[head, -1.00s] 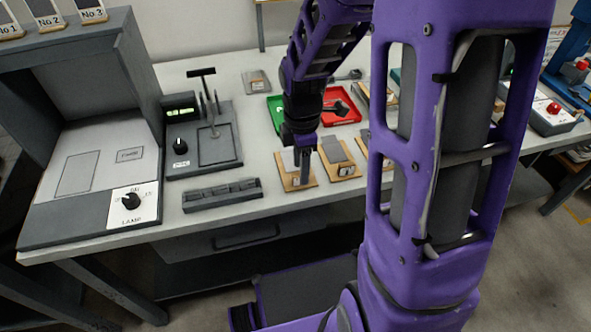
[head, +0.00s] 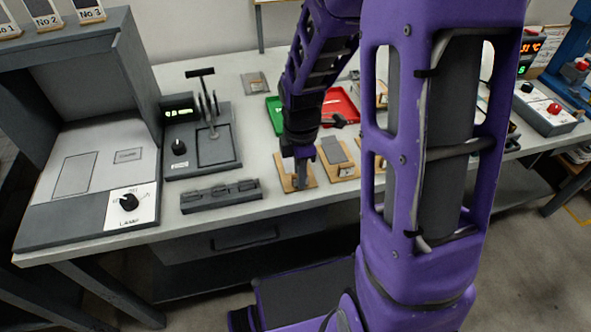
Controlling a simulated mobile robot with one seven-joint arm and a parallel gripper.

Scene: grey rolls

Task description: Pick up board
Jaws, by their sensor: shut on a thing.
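My gripper (head: 301,178) points down at the leftmost wooden holder (head: 309,178). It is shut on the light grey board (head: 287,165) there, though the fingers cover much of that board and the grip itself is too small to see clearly. The board appears to be still at its holder; I cannot tell whether it is lifted. A second, darker grey board (head: 333,150) lies on the wooden holder (head: 346,173) just to the right.
A green tray (head: 273,110) and a red tray (head: 342,103) lie behind. A dark lever device (head: 203,145), a slotted grey block (head: 221,195) and a lamp booth (head: 75,205) stand left. My arm hides the table's middle right.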

